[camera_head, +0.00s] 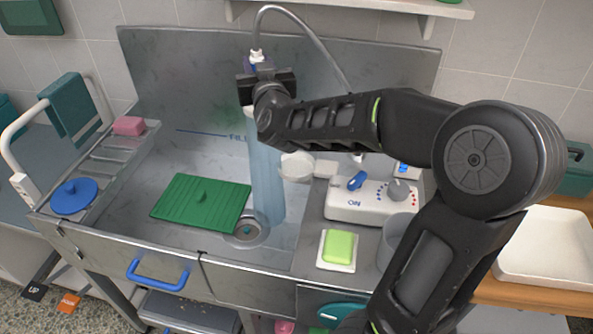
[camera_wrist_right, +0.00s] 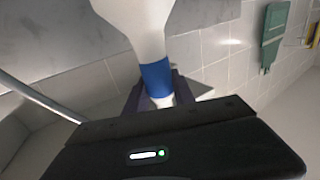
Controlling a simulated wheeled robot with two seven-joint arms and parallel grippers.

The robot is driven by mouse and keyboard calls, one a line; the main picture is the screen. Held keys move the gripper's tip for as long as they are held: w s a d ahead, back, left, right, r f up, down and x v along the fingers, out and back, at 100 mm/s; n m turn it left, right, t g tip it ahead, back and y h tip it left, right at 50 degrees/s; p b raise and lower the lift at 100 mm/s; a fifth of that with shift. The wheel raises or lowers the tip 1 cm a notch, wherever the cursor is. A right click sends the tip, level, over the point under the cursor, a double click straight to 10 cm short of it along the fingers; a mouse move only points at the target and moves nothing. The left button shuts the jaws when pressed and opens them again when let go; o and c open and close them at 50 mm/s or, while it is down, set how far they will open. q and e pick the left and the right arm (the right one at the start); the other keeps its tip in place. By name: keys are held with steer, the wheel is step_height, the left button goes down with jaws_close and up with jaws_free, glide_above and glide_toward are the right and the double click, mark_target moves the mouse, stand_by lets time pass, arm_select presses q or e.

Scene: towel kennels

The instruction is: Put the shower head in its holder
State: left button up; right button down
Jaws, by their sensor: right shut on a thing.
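My right gripper (camera_head: 264,76) is shut on the shower head, high over the tub. The white shower head with its blue band (camera_wrist_right: 155,76) sits between the fingers in the wrist view. In the head view its white hose end (camera_head: 257,56) sticks up above the gripper; its lower part is mostly hidden by the gripper. A pale blue column of water (camera_head: 266,175) falls from it toward the drain (camera_head: 250,229). A white rounded piece (camera_head: 296,167) at the tub's right side may be the holder; I cannot tell. My left gripper is not in view.
The grey hose (camera_head: 310,40) arches behind my right arm. A control box (camera_head: 370,203) with a blue lever and grey knob stands right of the tub. Green soap (camera_head: 340,246) lies in front. A green mat (camera_head: 200,202) lies in the tub. A shelf (camera_head: 370,8) is above.

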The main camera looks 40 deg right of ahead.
arm_select(q)
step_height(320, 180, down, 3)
steer(key=b, duration=0.2)
steer(key=shift+b, duration=0.4)
arm_select(e)
steer(key=s+d, duration=0.6)
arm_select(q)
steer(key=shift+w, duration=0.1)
